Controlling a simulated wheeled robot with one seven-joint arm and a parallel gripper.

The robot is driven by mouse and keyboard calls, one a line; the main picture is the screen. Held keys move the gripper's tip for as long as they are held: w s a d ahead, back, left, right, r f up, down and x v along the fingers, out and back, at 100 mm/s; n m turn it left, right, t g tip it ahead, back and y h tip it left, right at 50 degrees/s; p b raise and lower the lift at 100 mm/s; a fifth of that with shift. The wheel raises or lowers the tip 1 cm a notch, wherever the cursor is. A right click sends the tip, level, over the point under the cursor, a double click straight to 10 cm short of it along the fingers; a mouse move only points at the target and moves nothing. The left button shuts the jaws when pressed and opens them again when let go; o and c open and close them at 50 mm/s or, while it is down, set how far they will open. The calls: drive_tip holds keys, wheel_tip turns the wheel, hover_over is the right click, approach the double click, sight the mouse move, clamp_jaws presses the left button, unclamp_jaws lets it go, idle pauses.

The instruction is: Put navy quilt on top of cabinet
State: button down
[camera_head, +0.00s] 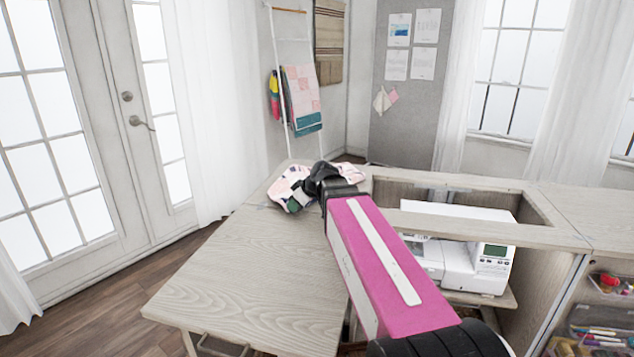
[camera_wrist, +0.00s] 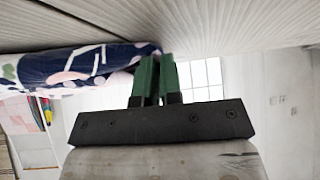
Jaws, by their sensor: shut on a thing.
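The navy quilt (camera_head: 287,180), patterned in navy, white and pink, is at the far end of the wooden cabinet top (camera_head: 225,270) in the head view. My gripper (camera_head: 296,197) and arm cover part of it. In the wrist view the quilt (camera_wrist: 75,65) lies to the left, against the green fingers of my gripper (camera_wrist: 157,65), which are close together. My gripper is shut on the quilt's edge. The pinched part is mostly hidden. The quilt is at the level of the top, and the cabinet surface (camera_wrist: 230,25) shows close beside the fingertips.
A white sewing machine (camera_head: 470,262) sits in the open well right of my arm. The left leaf of the top is clear. A ladder rack with a pink and teal quilt (camera_head: 302,95) stands behind. Drawers with craft supplies (camera_head: 600,315) are at lower right.

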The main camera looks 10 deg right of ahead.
drive_tip(key=shift+f, duration=0.1)
drive_tip(key=c, duration=0.9)
unclamp_jaws()
